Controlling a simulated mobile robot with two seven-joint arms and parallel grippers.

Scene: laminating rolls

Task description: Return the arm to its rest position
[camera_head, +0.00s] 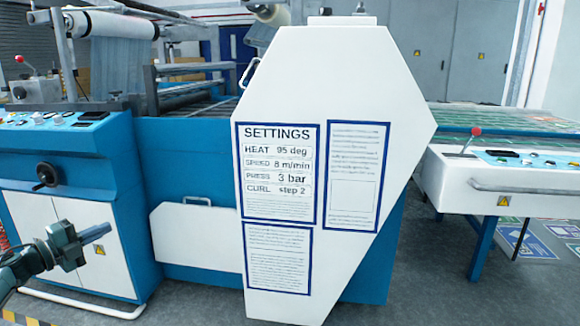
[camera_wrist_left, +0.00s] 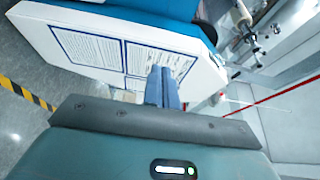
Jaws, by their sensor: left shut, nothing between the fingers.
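My left gripper (camera_head: 97,232) comes in at the lower left of the head view, in front of the machine's white cabinet doors. Its fingers are together and hold nothing. In the left wrist view the closed fingers (camera_wrist_left: 162,88) point away from the wrist, in front of a white panel with framed sheets (camera_wrist_left: 90,48). No gap shows between the fingers. My right gripper is in neither view.
A blue and white laminating machine (camera_head: 190,150) fills the left and middle. Its large white panel (camera_head: 345,60) carries a settings sheet (camera_head: 277,170). A white control desk (camera_head: 500,180) stands at the right. Grey floor (camera_head: 440,290) lies open at the lower right.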

